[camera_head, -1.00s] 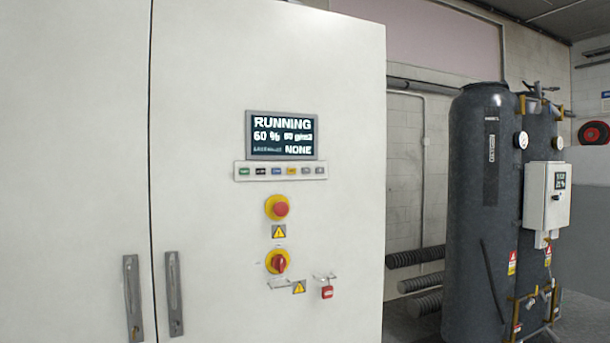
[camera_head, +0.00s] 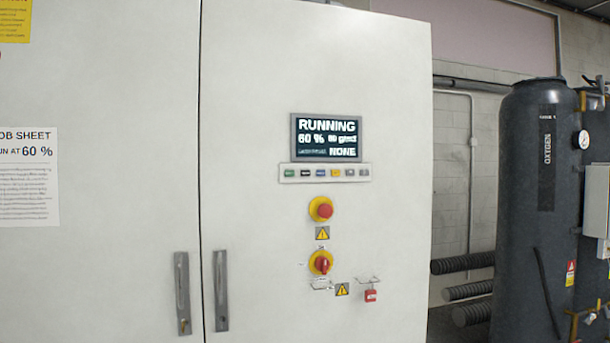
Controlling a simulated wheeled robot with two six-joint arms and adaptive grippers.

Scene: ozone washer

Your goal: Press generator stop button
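The white generator cabinet (camera_head: 265,60) fills the left and middle of the view. Its display (camera_head: 327,138) reads RUNNING, 60 % and NONE. A red mushroom button (camera_head: 325,210) on yellow sits under the strip. Neither of my grippers is in view.
Below are a red rotary switch (camera_head: 321,263) and a red padlock (camera_head: 370,295). Two door handles (camera_head: 221,290) flank the door seam. A job sheet (camera_head: 28,178) hangs at left. A dark oxygen tank (camera_head: 540,210) and ribbed hoses (camera_head: 465,290) stand at right.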

